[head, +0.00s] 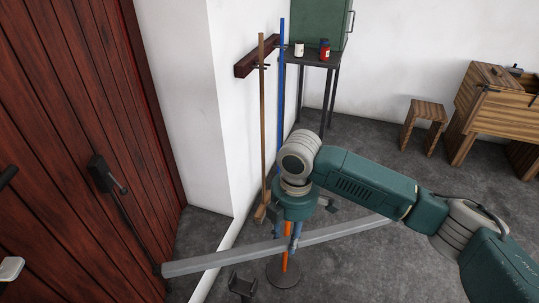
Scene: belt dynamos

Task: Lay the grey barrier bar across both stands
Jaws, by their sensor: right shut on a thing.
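The long grey barrier bar (225,258) is held in the air, slanting from lower left to the right behind my arm. My right gripper (295,243) points down and is shut on the bar near its middle. An orange post on a round dark base (284,274), seemingly one stand, is below the bar; its top is hidden behind the gripper. A dark U-shaped piece (243,286) shows low in the view, left of that base; I cannot tell whether it belongs to the other stand. My left gripper is not in view.
A dark red wooden door (75,130) is close to the bar's left end. A broom (262,130) and a blue pole (281,100) stand by the white wall. A small table (315,60), a wooden stool (424,113) and a wooden desk (500,105) are farther back.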

